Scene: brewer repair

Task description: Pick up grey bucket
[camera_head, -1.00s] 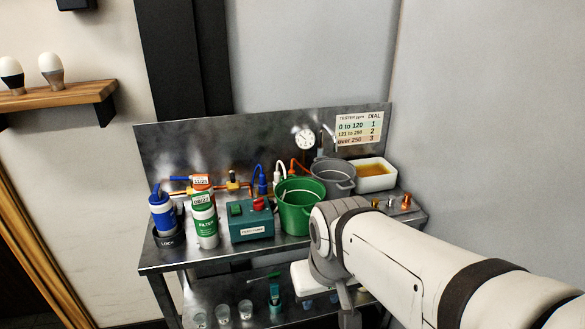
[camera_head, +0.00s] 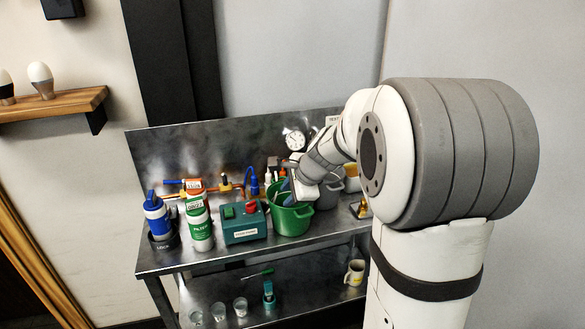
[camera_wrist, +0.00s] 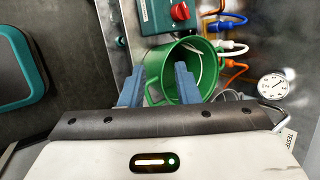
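The grey bucket (camera_head: 327,192) stands on the metal bench just right of the green bucket (camera_head: 293,222). My arm covers much of it in the head view. In the wrist view it is mostly hidden behind my gripper body. My gripper (camera_wrist: 158,82) is open, with its two blue-grey fingers apart. The green bucket (camera_wrist: 176,60) shows beyond and between the fingers, with its handle near them. I cannot tell whether the fingers touch it. In the head view my gripper is over the green bucket, left of the grey one.
A teal box with a red knob (camera_head: 244,222) stands left of the green bucket. Green (camera_head: 199,226) and blue (camera_head: 157,217) filter cylinders stand farther left. A round gauge (camera_wrist: 273,87) and coloured hoses are at the back. A mug (camera_head: 354,272) and clear cups are on the lower shelf.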

